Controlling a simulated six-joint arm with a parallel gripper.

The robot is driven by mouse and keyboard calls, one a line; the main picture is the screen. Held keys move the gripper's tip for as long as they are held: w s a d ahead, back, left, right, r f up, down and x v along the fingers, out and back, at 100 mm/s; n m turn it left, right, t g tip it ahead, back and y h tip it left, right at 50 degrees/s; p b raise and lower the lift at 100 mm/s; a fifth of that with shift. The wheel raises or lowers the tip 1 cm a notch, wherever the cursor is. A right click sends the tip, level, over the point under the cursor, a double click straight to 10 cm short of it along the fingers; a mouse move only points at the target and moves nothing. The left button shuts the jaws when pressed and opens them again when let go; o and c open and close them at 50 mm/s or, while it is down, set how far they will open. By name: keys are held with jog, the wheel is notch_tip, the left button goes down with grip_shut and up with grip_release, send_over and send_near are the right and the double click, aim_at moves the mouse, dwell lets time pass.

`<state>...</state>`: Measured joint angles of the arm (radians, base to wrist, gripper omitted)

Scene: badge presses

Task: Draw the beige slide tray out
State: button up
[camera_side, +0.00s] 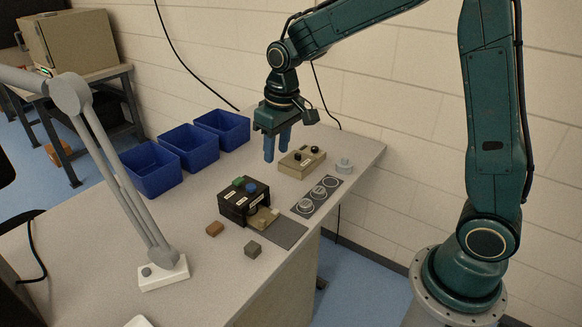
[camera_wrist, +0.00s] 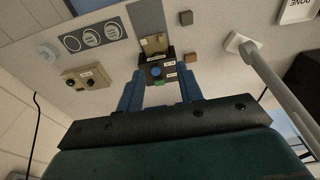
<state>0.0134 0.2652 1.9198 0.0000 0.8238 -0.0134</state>
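The black press (camera_side: 243,201) stands mid-table in the side view, with a green and a blue button on top. The beige slide tray (camera_side: 263,219) shows at its front, over a dark grey strip (camera_side: 278,234). In the wrist view the tray (camera_wrist: 154,44) sticks out of the press (camera_wrist: 157,75) toward the strip. Its inner part is hidden in the press. My gripper (camera_side: 276,153) points down above the table, behind the press and apart from it. Its two blue fingers are spread with nothing between them; they also show in the wrist view (camera_wrist: 160,80).
A beige box (camera_side: 301,161) with black knobs stands right of my gripper. A plate with round discs (camera_side: 317,195) and a pale cylinder (camera_side: 343,165) lie nearby. Brown (camera_side: 214,229) and olive (camera_side: 252,249) blocks lie before the press. Blue bins (camera_side: 187,145) and a grey lamp (camera_side: 125,185) stand left.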

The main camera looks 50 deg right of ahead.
jog(key=g, duration=0.2)
send_over(262, 220)
notch_tip(262, 220, down, 11)
jog(key=shift+f, duration=0.2)
notch_tip(262, 220, down, 14)
jog(key=shift+r, duration=0.1)
dwell(0.4)
grip_shut()
